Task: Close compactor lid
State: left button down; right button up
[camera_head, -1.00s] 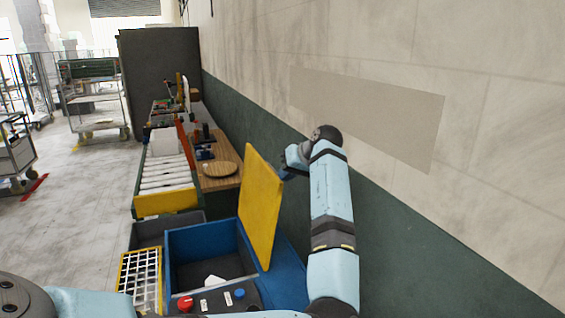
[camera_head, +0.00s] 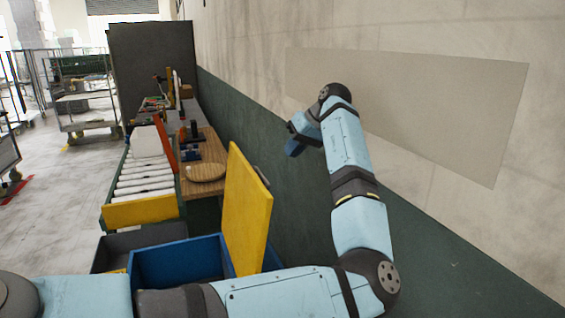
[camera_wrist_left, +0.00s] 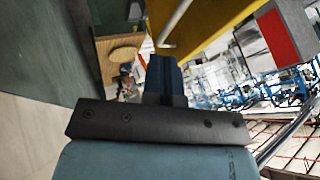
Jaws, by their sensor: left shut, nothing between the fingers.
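The compactor is a blue bin (camera_head: 180,262) at the lower middle of the head view. Its yellow lid (camera_head: 246,215) stands open, nearly upright, on the bin's right side. My left forearm hides the bin's front. My right gripper is not in view.
A wall (camera_head: 430,215) runs along the right, close to my left arm. Behind the bin are a roller conveyor (camera_head: 145,178) with a yellow end and a wooden table (camera_head: 215,148). A dark grey bin (camera_head: 115,250) sits left of the compactor. Floor at the left is open.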

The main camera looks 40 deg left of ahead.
pick_arm(q)
jog(key=p+x, duration=0.1)
jog(key=x, duration=0.8)
jog(key=shift+s, duration=0.15)
jog(key=shift+f, duration=0.1)
jog(key=shift+a, duration=0.2)
